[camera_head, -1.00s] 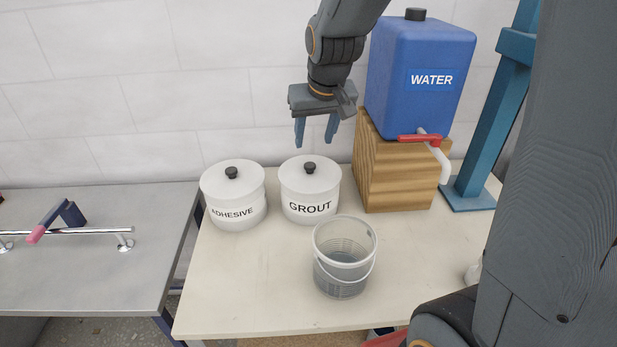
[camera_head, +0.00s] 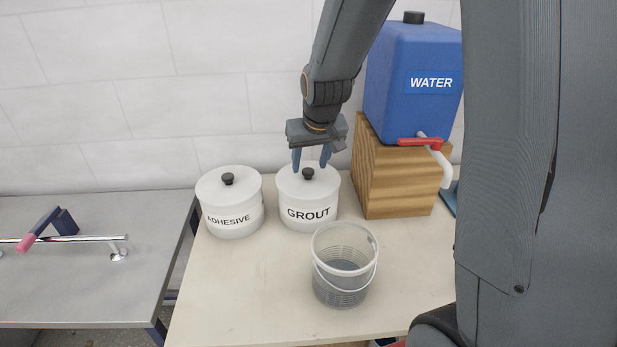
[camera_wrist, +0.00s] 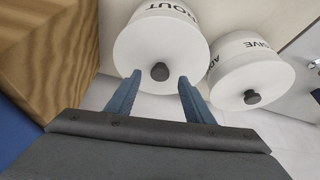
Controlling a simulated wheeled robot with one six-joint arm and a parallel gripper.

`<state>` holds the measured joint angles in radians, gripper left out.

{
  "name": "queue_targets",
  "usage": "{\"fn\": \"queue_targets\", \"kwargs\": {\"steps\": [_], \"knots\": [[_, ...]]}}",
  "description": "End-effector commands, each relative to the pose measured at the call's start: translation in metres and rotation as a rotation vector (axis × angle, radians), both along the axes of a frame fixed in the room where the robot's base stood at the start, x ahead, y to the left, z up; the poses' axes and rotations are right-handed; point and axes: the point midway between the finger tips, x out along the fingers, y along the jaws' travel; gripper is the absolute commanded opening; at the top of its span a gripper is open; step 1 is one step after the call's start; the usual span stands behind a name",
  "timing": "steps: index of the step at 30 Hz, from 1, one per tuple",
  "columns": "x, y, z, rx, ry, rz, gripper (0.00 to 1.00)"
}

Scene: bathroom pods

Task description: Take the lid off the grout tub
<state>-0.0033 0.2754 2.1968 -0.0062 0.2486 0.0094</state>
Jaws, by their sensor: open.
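The white grout tub (camera_head: 308,214) stands on the pale table, its lid (camera_head: 300,183) on top with a dark round knob (camera_head: 307,174) at the centre. My gripper (camera_head: 310,169) is open and empty, pointing down at the lid, its two blue fingers close to the knob. In the wrist view the fingertips (camera_wrist: 159,80) lie to either side of the knob (camera_wrist: 160,72), with a gap on each side. I cannot tell whether the tips are level with the knob or still above it. The grout tub (camera_wrist: 187,12) is partly cut off in that view.
The adhesive tub (camera_head: 232,219) with a similar lid stands close on the left. A clear bucket (camera_head: 343,285) stands in front. The blue water tank (camera_head: 405,75) sits on a wooden block (camera_head: 395,190) to the right. The tiled wall (camera_head: 160,110) is behind. The table's front left is clear.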

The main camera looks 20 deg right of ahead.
Motion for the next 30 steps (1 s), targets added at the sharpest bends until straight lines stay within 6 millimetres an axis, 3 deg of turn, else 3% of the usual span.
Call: {"fn": "queue_targets", "kwargs": {"steps": [7, 17, 25, 30], "knots": [[0.009, -0.001, -0.021, 0.001, 0.002, 0.0, 0.48], [0.011, 0.0, -0.024, 0.001, -0.001, 0.001, 0.48], [0.011, 0.0, -0.024, 0.001, 0.0, 0.0, 0.03], [0.011, 0.0, -0.024, 0.001, 0.0, 0.0, 0.03]]}}
